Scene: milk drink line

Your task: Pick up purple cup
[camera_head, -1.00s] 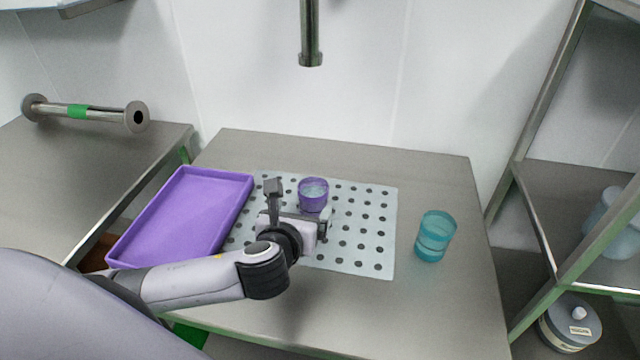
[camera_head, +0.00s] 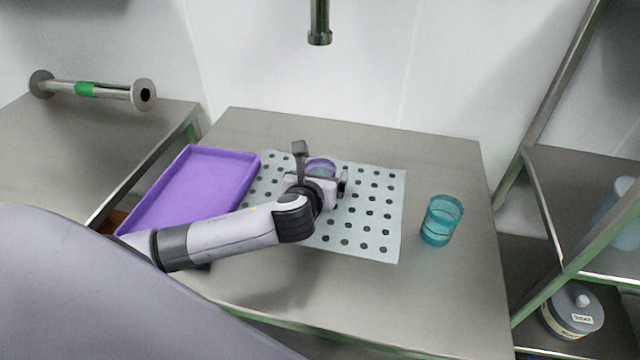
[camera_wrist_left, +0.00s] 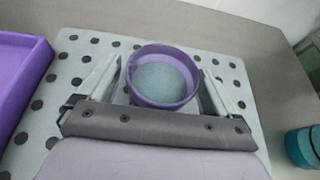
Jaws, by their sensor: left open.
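The purple cup (camera_head: 321,167) stands upright on the perforated light mat, mostly hidden behind my left gripper in the head view. In the left wrist view the purple cup (camera_wrist_left: 161,77) sits between the two open fingers, with a bluish-grey inside. My left gripper (camera_head: 322,164) is open, one finger on each side of the cup; it also shows in the left wrist view (camera_wrist_left: 160,85). A small gap shows on the right side; contact on the left is unclear. My right gripper is not in view.
A purple tray (camera_head: 190,192) lies left of the perforated mat (camera_head: 385,225). A teal cup (camera_head: 441,220) stands to the right on the bare metal table (camera_head: 445,165). A metal pipe (camera_head: 319,25) hangs above the back. A shelf frame (camera_head: 572,260) stands at the right.

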